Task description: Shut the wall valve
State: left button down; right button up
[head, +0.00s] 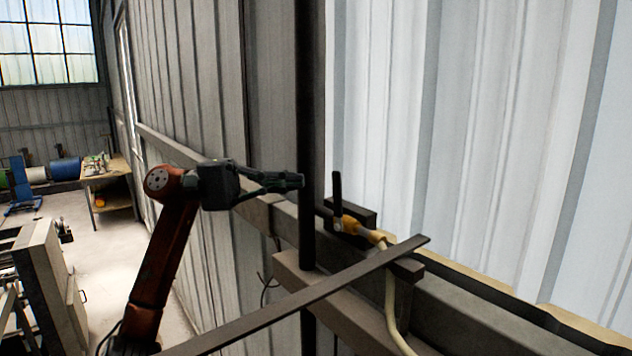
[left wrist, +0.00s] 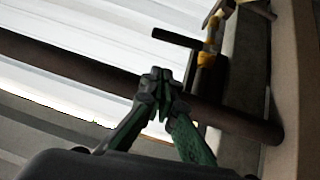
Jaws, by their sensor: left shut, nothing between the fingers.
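The wall valve has a yellow body (head: 352,224) and a black lever (head: 337,200) that stands upright, across the line of the body. In the left wrist view the yellow body (left wrist: 208,58) and the black lever (left wrist: 176,38) show at the upper right, beyond the fingertips. My left gripper (head: 300,181) is shut and empty. In the head view its tips are left of the lever, apart from it, at the dark upright post. In the left wrist view the closed tips (left wrist: 160,76) overlap the post; I cannot tell whether they touch it. My right gripper is not in view.
The dark post (head: 308,110) stands between my left gripper and the valve in the head view. A dark flat bar (head: 330,287) crosses below the valve. A pale hose (head: 390,300) hangs from the valve's right end. A wooden workbench (head: 110,180) stands far left.

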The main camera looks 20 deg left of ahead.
aim_at(337, 194)
pick_arm(q)
jog(key=r+b+v, duration=0.1)
jog(key=b+v, duration=0.1)
jog(key=v, duration=0.5)
jog(key=s+d+f+n+t+y+b, duration=0.2)
jog(key=s+n+t+y+b, duration=0.35)
jog(key=t, duration=0.25)
jog(key=w+d+r+p, duration=0.1)
jog(key=w+d+p, duration=0.3)
jog(key=d, duration=0.6)
jog(key=shift+w+d+n+p, duration=0.3)
jog(key=shift+n+p, duration=0.15)
jog(key=shift+r+h, duration=0.1)
jog(key=shift+h, duration=0.15)
